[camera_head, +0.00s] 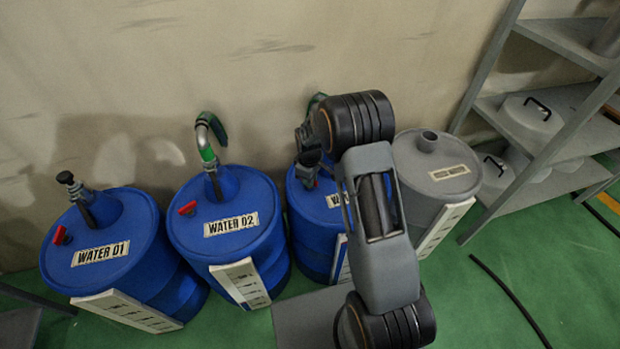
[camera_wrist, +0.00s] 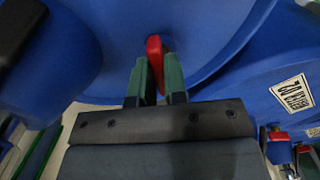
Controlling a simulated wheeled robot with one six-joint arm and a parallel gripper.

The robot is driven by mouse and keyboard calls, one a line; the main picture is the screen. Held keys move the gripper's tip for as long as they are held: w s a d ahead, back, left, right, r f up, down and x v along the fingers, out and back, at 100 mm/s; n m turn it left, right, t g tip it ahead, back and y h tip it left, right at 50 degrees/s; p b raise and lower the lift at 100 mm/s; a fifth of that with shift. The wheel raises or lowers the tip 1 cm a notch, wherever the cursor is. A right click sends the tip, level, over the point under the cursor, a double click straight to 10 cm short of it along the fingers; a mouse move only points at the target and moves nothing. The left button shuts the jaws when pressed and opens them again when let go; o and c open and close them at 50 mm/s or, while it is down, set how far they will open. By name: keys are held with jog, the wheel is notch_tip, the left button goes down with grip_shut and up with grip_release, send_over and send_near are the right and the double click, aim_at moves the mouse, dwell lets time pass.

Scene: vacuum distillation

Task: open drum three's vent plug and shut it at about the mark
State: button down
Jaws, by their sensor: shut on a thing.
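Drum three (camera_head: 308,232) is the blue drum behind my arm, with only the start of its label showing. Its top fills much of the wrist view (camera_wrist: 235,30). The red vent plug (camera_wrist: 154,47) stands on that top in the wrist view. My gripper (camera_wrist: 157,74) has its two green fingers closed on the plug, one on each side. In the head view my arm covers most of the drum, and the gripper is mostly hidden. The mark and how far the plug is turned cannot be made out.
Blue drums Water 01 (camera_head: 110,270) and Water 02 (camera_head: 205,245) stand to the left, each with a red plug and a fitting on top. A grey drum (camera_head: 425,185) stands to the right, beside a shelf rack (camera_head: 490,130). A black hose (camera_head: 508,290) lies on the green floor.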

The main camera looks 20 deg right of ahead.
jog(key=shift+n, duration=0.6)
jog(key=c, duration=1.2)
grip_release()
jog(key=shift+o, duration=0.2)
notch_tip(320, 180, up, 14)
jog(key=p, duration=0.2)
jog(key=shift+f, duration=0.1)
